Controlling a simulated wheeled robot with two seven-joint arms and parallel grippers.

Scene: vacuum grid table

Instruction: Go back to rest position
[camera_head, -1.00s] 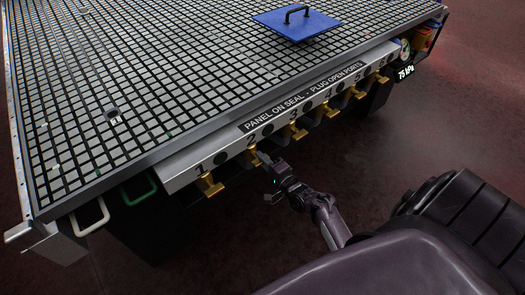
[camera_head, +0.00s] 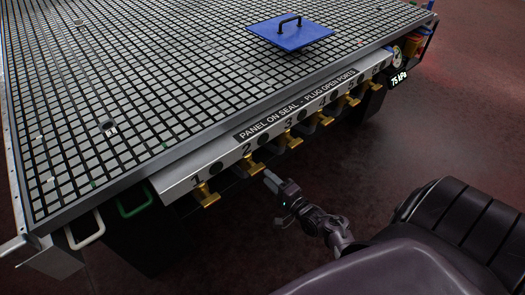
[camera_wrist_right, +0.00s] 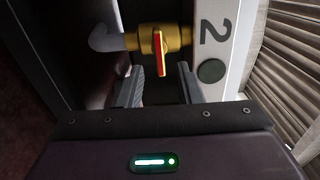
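My right gripper (camera_head: 271,181) is in front of the table's valve rail, below and to the right of the brass valve numbered 2 (camera_head: 251,166), with a gap between them. In the right wrist view my right gripper (camera_wrist_right: 162,85) has its two grey fingers apart with nothing held between them. Valve 2 (camera_wrist_right: 160,48), with a red-edged yellow handle, shows just beyond the fingertips, beside the printed number 2. My left gripper is not in view.
The gridded vacuum table (camera_head: 130,85) fills the upper left. A blue panel (camera_head: 290,36) with a black handle lies on it. Several brass valves line the labelled rail (camera_head: 295,106). A gauge display (camera_head: 399,78) reads 75 kPa. The floor (camera_head: 420,130) at right is clear.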

